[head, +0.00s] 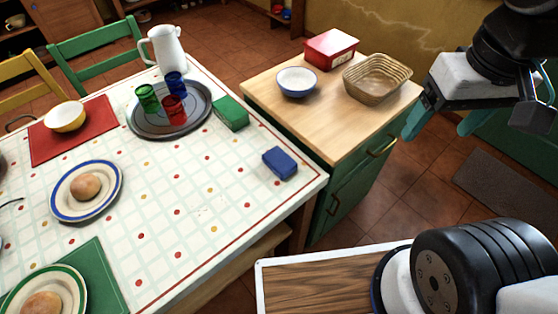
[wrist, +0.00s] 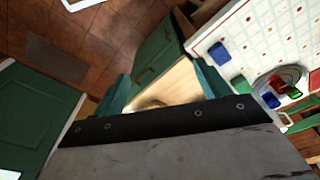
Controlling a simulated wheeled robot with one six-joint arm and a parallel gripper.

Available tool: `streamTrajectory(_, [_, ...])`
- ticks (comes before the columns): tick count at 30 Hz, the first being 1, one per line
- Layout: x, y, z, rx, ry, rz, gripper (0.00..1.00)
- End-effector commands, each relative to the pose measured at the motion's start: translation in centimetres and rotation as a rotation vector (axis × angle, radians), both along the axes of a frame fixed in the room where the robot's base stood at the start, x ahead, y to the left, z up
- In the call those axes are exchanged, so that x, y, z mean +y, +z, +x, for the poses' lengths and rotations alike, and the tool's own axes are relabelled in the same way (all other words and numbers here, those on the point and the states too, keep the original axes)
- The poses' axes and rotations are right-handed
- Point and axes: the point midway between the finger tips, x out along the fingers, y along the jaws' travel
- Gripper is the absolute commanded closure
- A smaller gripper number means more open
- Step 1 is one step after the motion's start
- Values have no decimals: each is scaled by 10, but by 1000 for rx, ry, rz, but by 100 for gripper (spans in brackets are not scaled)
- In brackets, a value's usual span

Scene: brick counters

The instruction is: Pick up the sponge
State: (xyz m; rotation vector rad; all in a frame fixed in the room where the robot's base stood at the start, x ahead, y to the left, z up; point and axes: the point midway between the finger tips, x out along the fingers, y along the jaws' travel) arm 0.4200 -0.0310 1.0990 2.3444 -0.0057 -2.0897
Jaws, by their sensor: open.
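A blue sponge-like block (head: 280,162) lies on the tablecloth near the table's right corner. A green sponge-like block (head: 231,113) lies farther back, beside the grey tray. I cannot tell which one is the sponge. In the wrist view the blue block (wrist: 220,53) and the green block (wrist: 238,84) show at the right, beyond the fingers. My gripper (head: 438,126) is open and empty, high at the right of the head view and well apart from both blocks. Its teal fingers are spread in the wrist view (wrist: 165,86).
The grey tray (head: 137,128) holds red, green and blue glasses, with a white pitcher (head: 166,47) behind. Plates with buns stand on the table's left. The wooden counter (head: 330,121) holds a bowl (head: 297,81), a red tin (head: 331,48) and a basket (head: 376,76). Cloth around the blue block is clear.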

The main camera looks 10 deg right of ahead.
Motion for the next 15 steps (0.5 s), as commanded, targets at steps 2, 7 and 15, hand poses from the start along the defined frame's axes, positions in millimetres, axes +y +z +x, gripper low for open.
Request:
streamTrajectory(2, [0,0,0,0,0,0,25])
streamTrajectory(7, [0,0,0,0,0,0,25])
streamTrajectory(15, [14,-16,8,94,70,-3,20])
